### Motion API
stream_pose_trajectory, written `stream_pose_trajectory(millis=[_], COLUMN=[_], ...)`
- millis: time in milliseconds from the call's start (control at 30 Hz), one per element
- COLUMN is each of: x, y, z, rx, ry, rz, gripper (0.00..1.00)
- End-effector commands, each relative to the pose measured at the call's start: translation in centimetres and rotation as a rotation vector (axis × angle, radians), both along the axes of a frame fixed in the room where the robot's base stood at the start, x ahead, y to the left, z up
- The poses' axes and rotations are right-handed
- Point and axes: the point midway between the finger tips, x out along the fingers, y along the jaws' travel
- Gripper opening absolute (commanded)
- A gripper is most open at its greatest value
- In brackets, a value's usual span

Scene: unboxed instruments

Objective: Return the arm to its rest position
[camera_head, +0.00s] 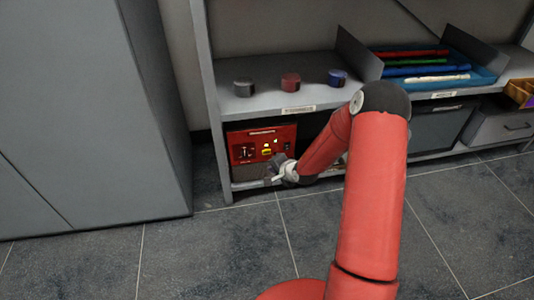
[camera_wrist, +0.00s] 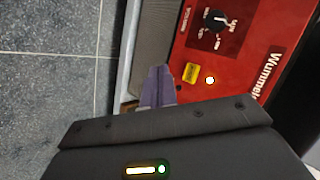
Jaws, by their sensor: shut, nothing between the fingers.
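My arm reaches out towards the low shelf in the head view. My gripper (camera_head: 275,178) is at its end, in front of the red instrument box (camera_head: 247,153) on the lower shelf. In the wrist view, my gripper (camera_wrist: 158,85) has its fingers together, with nothing visible between them. The red panel (camera_wrist: 240,55) lies beyond the fingertips, with a black knob, a yellow switch and a lit white lamp. I cannot tell whether the fingertips touch the box. The lower part of the panel is hidden behind my gripper body.
Three small round containers, grey (camera_head: 243,88), red (camera_head: 290,82) and blue (camera_head: 337,77), stand on the shelf above. A blue tray (camera_head: 480,77) holds several coloured sticks. A grey cabinet (camera_head: 80,110) stands at left. The tiled floor (camera_head: 220,255) in front is clear.

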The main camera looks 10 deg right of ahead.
Motion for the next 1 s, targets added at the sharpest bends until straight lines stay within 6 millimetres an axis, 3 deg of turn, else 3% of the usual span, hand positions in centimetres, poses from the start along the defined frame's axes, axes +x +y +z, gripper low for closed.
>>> stream_pose_trajectory(millis=[567, 667, 767, 1000], x=[-0.3, -0.5, -1.2, -6.0], y=[-0.1, -0.4, -1.1, -2.4], z=[0.6, 2.8, 6.5, 17.5], rx=[-0.019, -0.092, -0.222, -0.557], ry=[0.000, -0.001, 0.009, 0.061], rz=[0.008, 0.036, 0.083, 0.208], gripper=[0.00, 0.00, 0.00, 0.00])
